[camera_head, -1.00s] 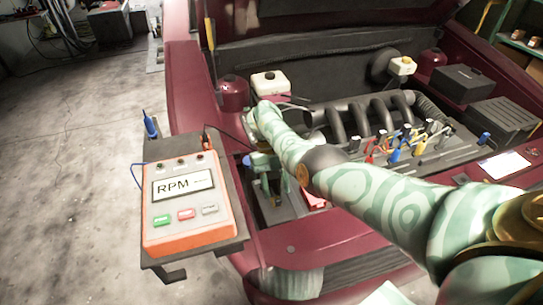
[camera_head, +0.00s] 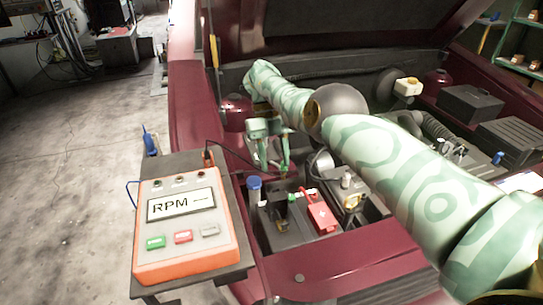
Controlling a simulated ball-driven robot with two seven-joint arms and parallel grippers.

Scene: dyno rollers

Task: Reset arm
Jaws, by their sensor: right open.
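My right arm, pale green with darker green swirls, comes in from the lower right and reaches over the open engine bay. Its gripper (camera_head: 273,168) points down above the back of the black battery (camera_head: 283,232), with its fingers apart and nothing between them. A red clamp or cover (camera_head: 321,213) sits on the battery's right side. A blue-capped part (camera_head: 254,188) stands at the battery's back left. My left gripper is not in view.
An orange RPM meter (camera_head: 186,228) rests on a dark shelf (camera_head: 240,268) left of the maroon car (camera_head: 190,115). A blue probe (camera_head: 152,143) stands behind it. My arm hides much of the engine. The floor at left is clear.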

